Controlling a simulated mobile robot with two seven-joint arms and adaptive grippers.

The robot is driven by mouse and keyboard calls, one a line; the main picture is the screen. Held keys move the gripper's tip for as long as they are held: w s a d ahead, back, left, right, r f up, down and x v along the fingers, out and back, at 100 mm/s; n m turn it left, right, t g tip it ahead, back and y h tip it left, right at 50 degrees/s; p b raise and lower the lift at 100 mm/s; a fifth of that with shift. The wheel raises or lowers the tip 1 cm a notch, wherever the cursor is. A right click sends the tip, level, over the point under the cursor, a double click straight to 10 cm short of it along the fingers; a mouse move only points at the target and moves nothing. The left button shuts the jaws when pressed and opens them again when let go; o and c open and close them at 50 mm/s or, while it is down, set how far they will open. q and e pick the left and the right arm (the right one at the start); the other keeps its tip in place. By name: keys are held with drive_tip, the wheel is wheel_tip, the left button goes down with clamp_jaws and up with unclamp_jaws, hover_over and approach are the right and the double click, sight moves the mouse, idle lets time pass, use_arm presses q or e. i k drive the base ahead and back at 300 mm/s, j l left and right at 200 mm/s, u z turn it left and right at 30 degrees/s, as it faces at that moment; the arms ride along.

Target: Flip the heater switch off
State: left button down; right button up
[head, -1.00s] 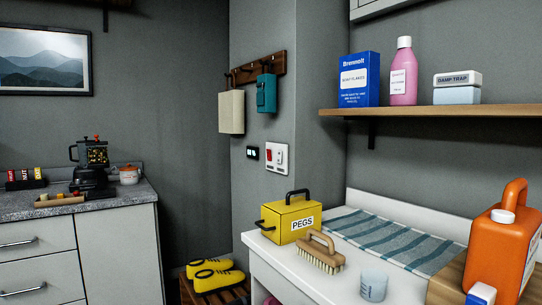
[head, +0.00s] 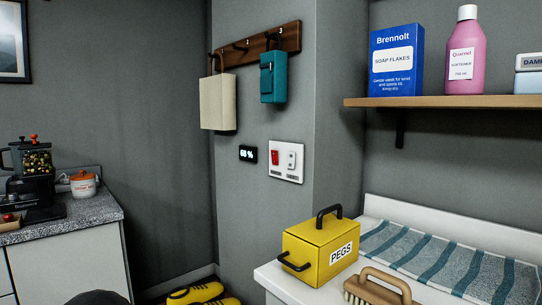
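The wall switch plate (head: 287,161) is white and mounted on the grey wall, above and behind the yellow pegs box. It carries a red rocker switch (head: 275,157) on its left and a smaller white part (head: 291,159) on its right. I cannot tell from here whether the rocker is on or off. Neither gripper can be made out; a dark rounded shape at the bottom edge is too cut off to identify.
A yellow PEGS box (head: 318,250) and a wooden brush (head: 375,287) stand on the white counter below the plate. A hook rail (head: 262,42) with hanging bags is above. Yellow shoes (head: 195,294) are low at the left. A shelf (head: 450,102) juts out at right.

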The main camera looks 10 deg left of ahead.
sight(273, 152)
drive_tip(key=i+j+z, duration=0.15)
drive_tip(key=j, duration=0.2)
drive_tip(key=i+j+z, duration=0.1)
drive_tip(key=j, duration=0.25)
drive_tip(key=i+j+z, duration=0.15)
drive_tip(key=j, duration=0.25)
drive_tip(key=i, duration=0.15)
